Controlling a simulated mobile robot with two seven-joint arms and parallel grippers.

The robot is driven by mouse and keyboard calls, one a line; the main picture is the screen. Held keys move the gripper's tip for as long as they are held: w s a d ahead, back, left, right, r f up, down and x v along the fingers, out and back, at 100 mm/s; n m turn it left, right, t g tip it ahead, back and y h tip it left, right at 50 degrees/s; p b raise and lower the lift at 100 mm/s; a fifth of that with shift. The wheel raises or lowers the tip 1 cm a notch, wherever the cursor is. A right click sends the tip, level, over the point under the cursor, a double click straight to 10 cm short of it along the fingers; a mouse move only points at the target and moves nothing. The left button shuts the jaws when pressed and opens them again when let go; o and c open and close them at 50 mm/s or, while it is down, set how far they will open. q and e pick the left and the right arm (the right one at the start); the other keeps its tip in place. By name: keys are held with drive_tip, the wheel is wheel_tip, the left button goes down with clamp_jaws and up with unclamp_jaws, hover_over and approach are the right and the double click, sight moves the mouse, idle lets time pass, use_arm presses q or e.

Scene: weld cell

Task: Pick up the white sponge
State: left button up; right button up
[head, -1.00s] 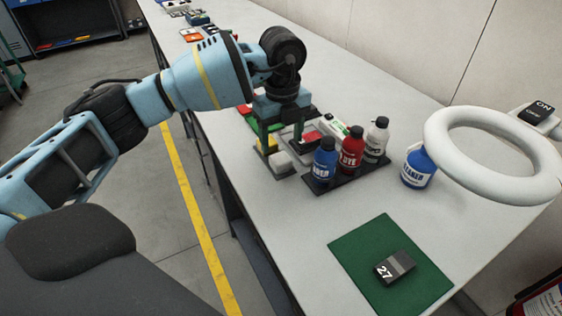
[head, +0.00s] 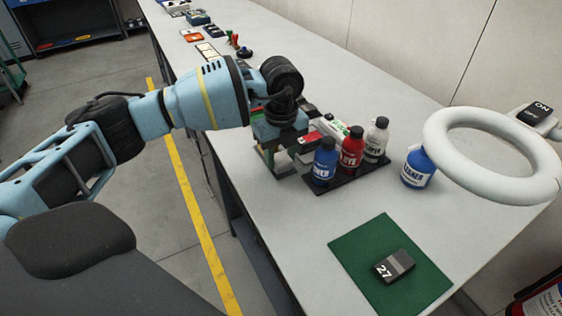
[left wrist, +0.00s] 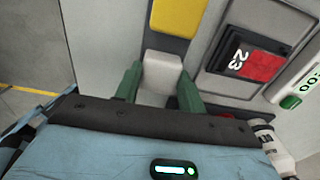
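The white sponge (left wrist: 162,73) shows in the left wrist view as a small pale block in line with the yellow block. My left gripper (left wrist: 161,80) has one green finger on each side of it. The fingers look open around the sponge, with little room at its sides; I cannot tell whether they touch it. In the head view my left gripper (head: 280,160) is low over the table's near edge, left of the bottles. There the gripper mostly hides the sponge. My right gripper is not in view.
Blue, red and white bottles (head: 350,152) stand in a dark tray just right of the gripper. A cleaner bottle (head: 417,168) and a white ring (head: 490,195) are farther right. A box marked 27 (head: 394,266) lies on a green mat (head: 365,245). The table front is otherwise clear.

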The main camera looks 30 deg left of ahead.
sight(281, 157)
use_arm(q)
drive_tip(key=shift+c, duration=1.4)
drive_tip(key=shift+r, duration=0.15)
drive_tip(key=shift+r, duration=0.5)
wheel_tip(281, 157, up, 2)
drive_tip(key=shift+r, duration=0.25)
drive_tip(key=s+d+r, duration=0.1)
drive_tip(key=s, duration=1.5)
drive_tip(key=shift+d, duration=0.35)
drive_tip(key=shift+r, duration=0.1)
